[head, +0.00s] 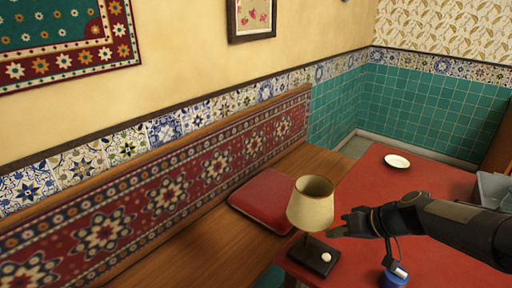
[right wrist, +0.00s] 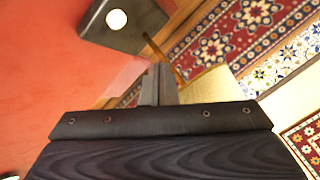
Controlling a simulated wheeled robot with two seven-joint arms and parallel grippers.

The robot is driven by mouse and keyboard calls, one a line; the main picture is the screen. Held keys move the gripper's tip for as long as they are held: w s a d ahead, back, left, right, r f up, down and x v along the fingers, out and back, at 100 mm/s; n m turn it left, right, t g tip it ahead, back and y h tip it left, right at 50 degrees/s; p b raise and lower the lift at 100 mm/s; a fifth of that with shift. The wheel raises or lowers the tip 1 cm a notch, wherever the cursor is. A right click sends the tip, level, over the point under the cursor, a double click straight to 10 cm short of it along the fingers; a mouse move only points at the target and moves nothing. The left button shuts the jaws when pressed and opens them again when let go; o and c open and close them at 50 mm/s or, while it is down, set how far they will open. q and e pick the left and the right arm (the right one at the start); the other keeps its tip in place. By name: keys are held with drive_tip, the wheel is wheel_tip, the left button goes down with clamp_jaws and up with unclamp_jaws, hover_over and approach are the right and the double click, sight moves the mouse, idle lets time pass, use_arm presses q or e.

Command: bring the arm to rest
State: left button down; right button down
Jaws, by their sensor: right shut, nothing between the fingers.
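My right gripper (head: 338,232) comes in from the right over the red table (head: 350,190), its fingertips just beside the table lamp. In the right wrist view the gripper (right wrist: 158,70) shows with its fingers together and nothing between them. The lamp has a cream shade (head: 312,205) and a dark square base (head: 313,256) with a white knob. The base also shows at the top of the right wrist view (right wrist: 125,22). I cannot tell whether the gripper touches the lamp. My left gripper is in neither view.
A white plate (head: 397,161) lies on the table's far part. A blue round object (head: 394,277) is below my right forearm, and a grey bin (head: 492,189) stands at the right edge. A wooden bench (head: 190,243) with a red cushion (head: 264,200) runs along the wall.

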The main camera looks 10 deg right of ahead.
drive_tip(key=s+a+r+m+h, duration=0.1)
drive_tip(key=s+a, duration=0.3)
drive_tip(key=s, duration=0.6)
drive_tip(key=s+a+r+h, duration=0.15)
drive_tip(key=s+a, duration=0.25)
drive_tip(key=s, duration=0.7)
wheel_tip(320, 180, up, 9)
drive_tip(key=p, duration=1)
drive_tip(key=shift+m+g, duration=0.4)
drive_tip(key=shift+f, duration=0.1)
drive_tip(key=shift+s, duration=0.1)
